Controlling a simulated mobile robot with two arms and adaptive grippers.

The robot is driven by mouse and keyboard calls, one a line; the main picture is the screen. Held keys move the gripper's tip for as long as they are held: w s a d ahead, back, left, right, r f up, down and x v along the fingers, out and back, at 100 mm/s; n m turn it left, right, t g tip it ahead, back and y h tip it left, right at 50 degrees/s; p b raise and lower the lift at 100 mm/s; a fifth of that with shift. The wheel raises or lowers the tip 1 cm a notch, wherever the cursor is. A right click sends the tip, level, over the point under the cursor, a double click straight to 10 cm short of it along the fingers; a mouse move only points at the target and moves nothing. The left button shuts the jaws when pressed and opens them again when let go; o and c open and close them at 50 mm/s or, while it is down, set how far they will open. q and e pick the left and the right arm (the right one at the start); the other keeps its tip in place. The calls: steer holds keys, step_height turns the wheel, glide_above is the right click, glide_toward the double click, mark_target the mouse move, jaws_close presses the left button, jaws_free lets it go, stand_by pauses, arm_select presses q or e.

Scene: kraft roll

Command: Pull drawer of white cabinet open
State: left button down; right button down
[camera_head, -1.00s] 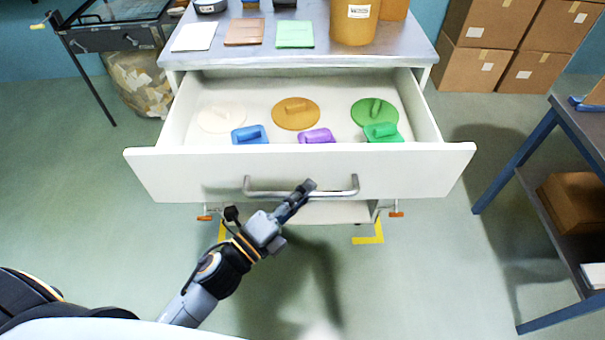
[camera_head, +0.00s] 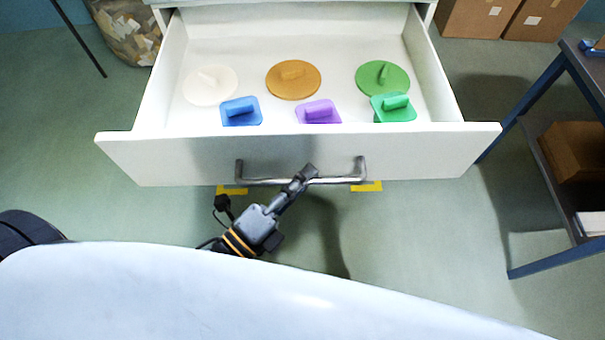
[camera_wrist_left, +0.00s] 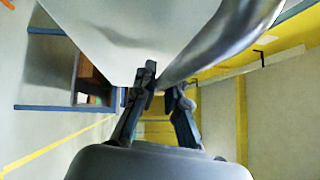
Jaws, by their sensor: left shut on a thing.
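The white cabinet (camera_head: 290,3) is at the top edge of the head view, mostly out of frame. Its drawer (camera_head: 150,160) is pulled well out and shows its inside. A metal bar handle (camera_head: 340,180) runs across the drawer front; it also shows in the left wrist view (camera_wrist_left: 225,40). My left gripper (camera_head: 304,176) is shut on the handle near its middle, and its two fingers (camera_wrist_left: 160,85) show by the bar in the wrist view. My right gripper is not in view.
In the drawer lie round lids in white (camera_head: 210,86), orange (camera_head: 293,80) and green (camera_head: 382,77), and square lids in blue (camera_head: 241,112), purple (camera_head: 318,112) and green (camera_head: 393,108). A blue-legged table (camera_head: 540,100) stands at right. Cardboard boxes (camera_head: 510,18) stand behind.

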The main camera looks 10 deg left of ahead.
arm_select(q)
steer(key=c, duration=1.4)
jaws_free()
steer(key=shift+o, duration=0.2)
steer(key=v, duration=1.2)
